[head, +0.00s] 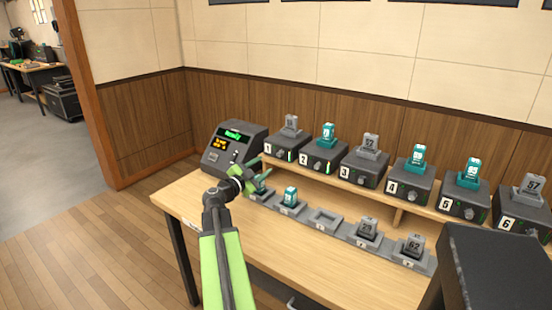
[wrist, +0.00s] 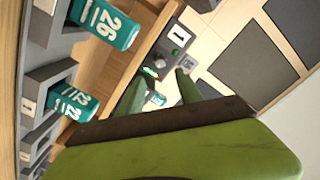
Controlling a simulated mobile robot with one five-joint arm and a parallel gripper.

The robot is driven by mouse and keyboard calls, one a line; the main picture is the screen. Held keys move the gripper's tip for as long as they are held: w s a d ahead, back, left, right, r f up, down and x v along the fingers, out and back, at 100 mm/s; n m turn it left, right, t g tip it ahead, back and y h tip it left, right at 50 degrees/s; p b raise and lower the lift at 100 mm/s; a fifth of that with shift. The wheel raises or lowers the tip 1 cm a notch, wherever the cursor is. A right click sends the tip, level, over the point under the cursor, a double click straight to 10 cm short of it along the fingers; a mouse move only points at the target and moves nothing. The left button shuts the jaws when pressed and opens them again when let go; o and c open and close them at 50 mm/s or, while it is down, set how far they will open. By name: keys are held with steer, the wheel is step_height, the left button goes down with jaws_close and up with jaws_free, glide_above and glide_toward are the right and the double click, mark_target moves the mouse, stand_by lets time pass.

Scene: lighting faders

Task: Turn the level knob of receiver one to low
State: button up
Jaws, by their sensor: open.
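Receiver one (head: 286,147) is a dark box marked 1 at the left end of the raised shelf, with a grey pack (head: 291,124) standing on top. Its front has a small dark knob and a green light; the knob's setting is too small to read. My gripper (head: 258,175) is open, in front of and to the left of receiver one, above the lower row of cradles. In the wrist view receiver one (wrist: 178,38) shows beyond the two green fingers (wrist: 160,80), which appear apart from it with nothing held.
Receivers two to six line the shelf (head: 400,200) to the right. Below is a row of grey cradles (head: 325,219), some holding teal or grey packs. A charger-like console (head: 232,148) with a green display stands left. The front of the wooden table (head: 300,262) is bare.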

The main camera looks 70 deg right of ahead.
mark_target(278, 156)
steer(key=x, duration=0.9)
steer(key=shift+d, duration=0.3)
jaws_close()
